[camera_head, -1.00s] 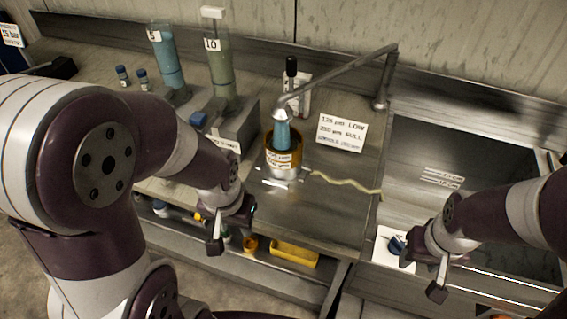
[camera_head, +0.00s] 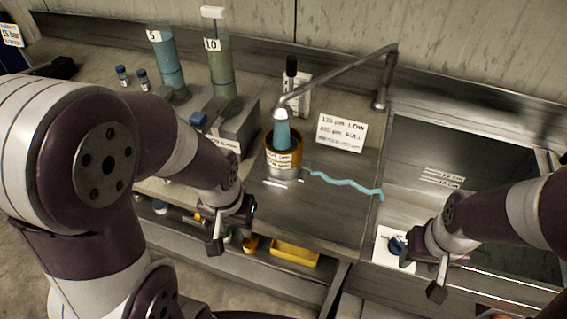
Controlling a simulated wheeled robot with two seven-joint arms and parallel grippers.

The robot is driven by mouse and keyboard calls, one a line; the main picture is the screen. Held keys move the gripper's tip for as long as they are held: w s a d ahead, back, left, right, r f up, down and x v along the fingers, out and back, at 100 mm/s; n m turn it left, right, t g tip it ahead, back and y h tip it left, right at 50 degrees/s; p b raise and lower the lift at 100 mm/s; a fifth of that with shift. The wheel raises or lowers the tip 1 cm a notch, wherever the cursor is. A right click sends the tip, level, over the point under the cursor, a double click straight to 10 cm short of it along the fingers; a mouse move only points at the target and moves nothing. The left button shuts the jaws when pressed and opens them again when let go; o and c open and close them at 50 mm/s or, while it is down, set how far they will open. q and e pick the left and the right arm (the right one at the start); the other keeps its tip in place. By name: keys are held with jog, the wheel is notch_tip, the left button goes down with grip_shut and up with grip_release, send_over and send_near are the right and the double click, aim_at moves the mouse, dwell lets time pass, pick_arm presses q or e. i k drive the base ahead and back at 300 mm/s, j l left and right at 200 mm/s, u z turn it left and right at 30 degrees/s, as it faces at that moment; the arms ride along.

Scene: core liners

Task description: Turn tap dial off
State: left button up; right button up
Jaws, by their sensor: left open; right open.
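A dark blue dial (camera_head: 396,244) sits on a white plate (camera_head: 385,257) on the front of the sink unit at the lower right. My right gripper (camera_head: 422,274) is open just right of the dial; one finger overlaps the dial's lower right edge, and I cannot tell if it touches. A metal tap (camera_head: 335,76) arches from the back, and blue water (camera_head: 283,135) runs from its spout into an orange-banded container (camera_head: 270,152). My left gripper (camera_head: 231,232) is open and empty in front of the counter edge, left of the container.
A wavy blue tube or stream (camera_head: 345,183) crosses the counter toward the sink basin (camera_head: 440,150). A lettered card (camera_head: 341,132) stands behind it. Tall cylinders marked 5 (camera_head: 167,60) and 10 (camera_head: 219,65) stand at the left. A yellow tray (camera_head: 295,254) lies on the lower shelf.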

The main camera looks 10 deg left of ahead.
aim_at(395, 246)
jog(key=l+z, duration=0.1)
jog(key=z, duration=0.25)
jog(key=i+z, duration=0.15)
jog(key=z, duration=0.2)
jog(key=l, duration=1.3)
jog(key=i+u, duration=0.05)
jog(key=i, duration=0.05)
